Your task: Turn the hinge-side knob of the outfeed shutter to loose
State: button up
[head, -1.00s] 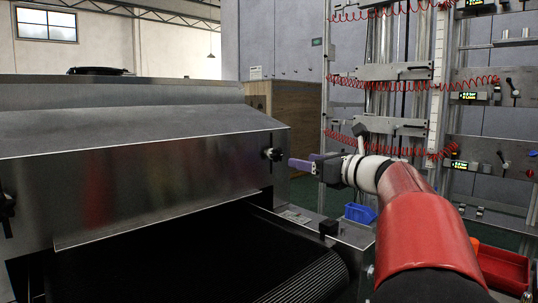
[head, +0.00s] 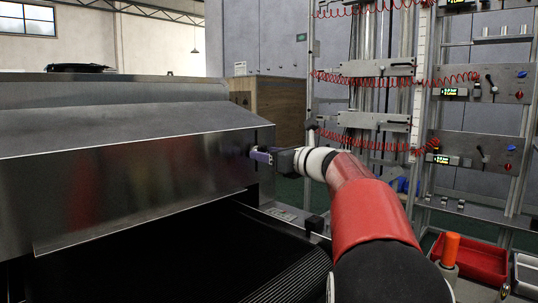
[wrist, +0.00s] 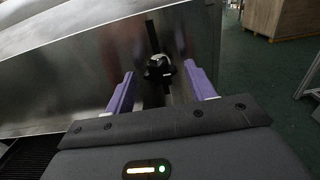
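The outfeed shutter (head: 130,175) is a sloped sheet-metal panel on the dryer's end. A black knob with a bright centre (wrist: 160,68) sits at a dark vertical slot near the panel's right edge. The frames do not show whether this is the hinge side or how tight the knob is. My gripper (head: 257,155) reaches in from the right at this knob and mostly hides it in the head view. In the wrist view my gripper (wrist: 160,70) is open, its purple fingers on either side of the knob; I cannot tell if they touch it.
The dark conveyor belt (head: 285,280) runs out under the shutter. A wooden crate (head: 280,110) stands behind the dryer. On the right are a rack with red coiled hoses (head: 385,80) and a red tray (head: 470,258). Green floor (wrist: 255,80) shows right of the dryer.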

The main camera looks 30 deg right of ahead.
jog(key=c, duration=0.8)
jog(key=shift+f+n+b, duration=0.1)
jog(key=shift+n+b, duration=0.25)
jog(key=shift+n, duration=0.05)
jog(key=n+b, duration=1.1)
jog(key=n, duration=1)
jog(key=shift+b, duration=0.35)
